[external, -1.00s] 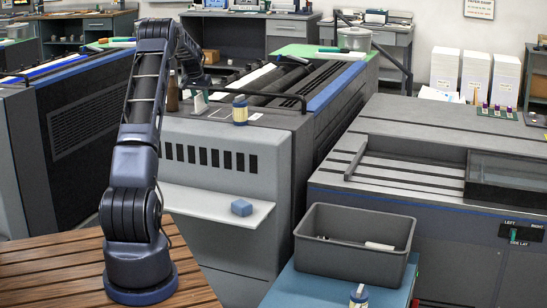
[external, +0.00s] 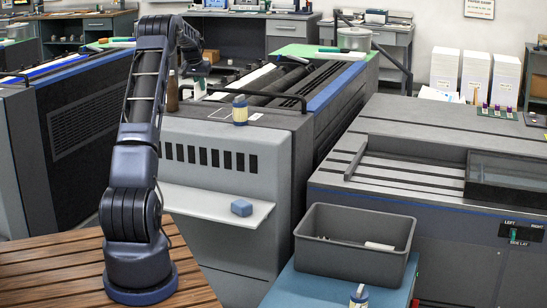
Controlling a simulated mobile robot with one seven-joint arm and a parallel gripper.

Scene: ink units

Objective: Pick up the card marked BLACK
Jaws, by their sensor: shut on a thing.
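My gripper (external: 196,77) is over the far left part of the grey press top, partly hidden behind my own arm. It is shut on a small pale card (external: 200,90), which hangs upright below it. The card's lettering is too small to read, so I cannot tell whether it says BLACK. The card appears slightly above the press top; a gap under it is hard to make out.
The press (external: 228,172) carries a blue-and-cream jar (external: 240,110) and a brown bottle (external: 172,92) close to the gripper. A blue block (external: 241,208) lies on its front shelf. A grey bin (external: 350,262) stands at the right front.

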